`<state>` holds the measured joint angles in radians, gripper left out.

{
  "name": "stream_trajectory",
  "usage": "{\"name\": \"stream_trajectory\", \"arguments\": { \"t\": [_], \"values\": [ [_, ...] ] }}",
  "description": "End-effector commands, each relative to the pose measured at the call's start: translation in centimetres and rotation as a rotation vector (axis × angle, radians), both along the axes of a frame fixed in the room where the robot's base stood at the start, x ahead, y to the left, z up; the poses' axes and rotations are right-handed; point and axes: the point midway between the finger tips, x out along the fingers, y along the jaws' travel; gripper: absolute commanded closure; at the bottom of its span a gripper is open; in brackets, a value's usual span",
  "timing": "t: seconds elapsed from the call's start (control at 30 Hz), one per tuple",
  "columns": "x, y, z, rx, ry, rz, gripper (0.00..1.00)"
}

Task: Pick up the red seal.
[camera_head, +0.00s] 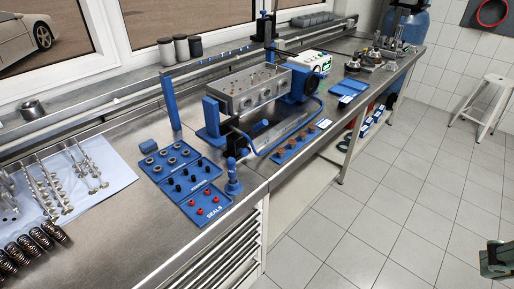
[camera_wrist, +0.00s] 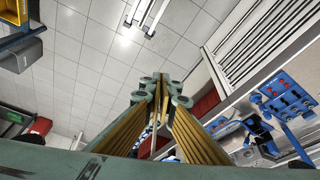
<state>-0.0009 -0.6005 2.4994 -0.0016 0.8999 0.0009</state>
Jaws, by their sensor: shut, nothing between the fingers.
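Several small red seals (camera_head: 201,211) sit in the front compartment of a blue tray (camera_head: 217,212) on the steel bench, marked SEALS. In the wrist view, a blue tray (camera_wrist: 266,98) with small red pieces (camera_wrist: 283,84) shows at the far right. My gripper (camera_wrist: 161,92) fills the middle of the wrist view, its green and yellow fingers shut and empty. It points over the tiled floor, well apart from the tray. A green part of my arm shows at the right edge of the head view.
Blue trays with dark parts (camera_head: 180,180) lie behind the seals. A blue post (camera_head: 233,180) stands close right of them. An engine head on a blue stand (camera_head: 250,90) is behind. Valves (camera_head: 80,165) and springs (camera_head: 35,240) lie left. The floor (camera_head: 370,230) is clear; a stool (camera_head: 492,95) stands far right.

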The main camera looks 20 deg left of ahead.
Motion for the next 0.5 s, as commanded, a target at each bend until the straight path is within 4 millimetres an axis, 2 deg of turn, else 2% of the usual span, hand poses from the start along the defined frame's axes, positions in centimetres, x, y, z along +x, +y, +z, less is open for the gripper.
{"name": "stream_trajectory", "arguments": {
  "t": [0.3, 0.5],
  "values": [
    [0.0, 0.0, 0.0, 0.0, 0.0, 0.0, 1.0],
    [0.0, 0.0, 0.0, 0.0, 0.0, 0.0, 0.84]
  ]
}}
